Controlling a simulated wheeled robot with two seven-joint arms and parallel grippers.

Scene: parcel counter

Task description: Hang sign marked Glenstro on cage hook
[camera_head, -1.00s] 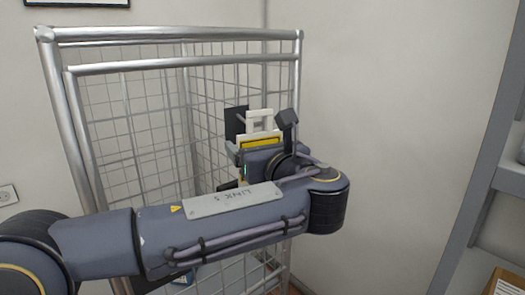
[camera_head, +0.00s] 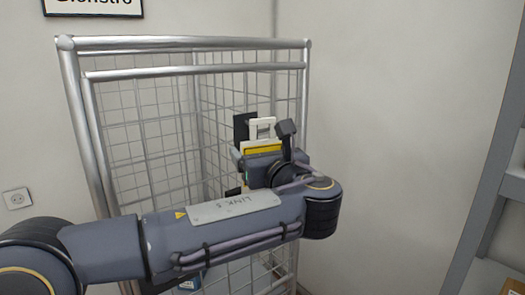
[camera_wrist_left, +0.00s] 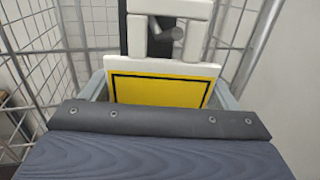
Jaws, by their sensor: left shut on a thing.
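My left gripper (camera_head: 262,160) is shut on a yellow sign with a white frame and white handle loop (camera_head: 263,148), held inside the cage (camera_head: 180,41). In the left wrist view the sign (camera_wrist_left: 160,90) stands between the fingers, its yellow face with a black border towards the camera. Its lettering cannot be read. A black plate (camera_head: 239,127) stands behind the handle. A grey hook peg (camera_wrist_left: 176,33) shows within the handle opening in the wrist view; I cannot tell whether it passes through. My right gripper is not in view.
A wall sign (camera_head: 94,5) reading Glenstro is cut off at the top left. Grey shelving (camera_head: 490,180) stands at the right, with a brown box (camera_head: 509,285) at its foot. A socket (camera_head: 16,198) is on the left wall. Wall space right of the cage is clear.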

